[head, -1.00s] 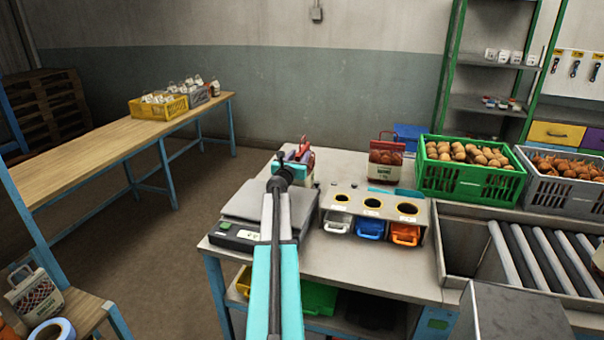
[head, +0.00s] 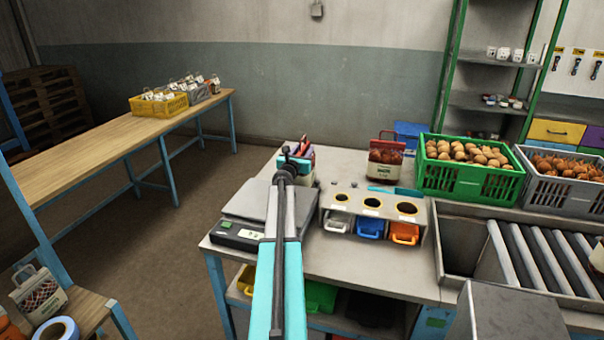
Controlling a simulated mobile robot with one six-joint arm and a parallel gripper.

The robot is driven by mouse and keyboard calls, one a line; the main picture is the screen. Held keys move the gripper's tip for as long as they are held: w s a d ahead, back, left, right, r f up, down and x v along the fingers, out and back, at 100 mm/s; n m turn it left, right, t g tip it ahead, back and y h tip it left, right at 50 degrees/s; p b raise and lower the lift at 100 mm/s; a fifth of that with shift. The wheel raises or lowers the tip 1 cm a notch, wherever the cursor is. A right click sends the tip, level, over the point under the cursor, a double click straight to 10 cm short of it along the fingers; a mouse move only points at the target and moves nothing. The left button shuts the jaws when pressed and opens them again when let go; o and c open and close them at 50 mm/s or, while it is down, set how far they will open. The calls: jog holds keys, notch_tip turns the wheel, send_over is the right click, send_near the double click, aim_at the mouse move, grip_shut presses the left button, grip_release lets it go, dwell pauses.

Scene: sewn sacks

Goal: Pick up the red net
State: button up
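A red net bag (head: 387,164) with a pale printed label stands upright at the back of the grey worktable (head: 345,262), left of the green crate. My gripper (head: 290,157) is at the end of my teal and grey arm, over the back of the scale. It is left of the red net bag and apart from it. The fingers are small and partly hidden by the wrist, so their opening does not show.
A scale (head: 237,235) lies under my arm. A grey block with round holes (head: 345,198) and coloured bins sits in front of the net bag. A green crate (head: 455,185) of round brown produce and a roller conveyor (head: 540,255) are at the right. A patterned bag (head: 40,293) stands at lower left.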

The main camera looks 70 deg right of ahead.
grip_shut()
jog(key=shift+s+r, duration=0.1)
dwell(1.2)
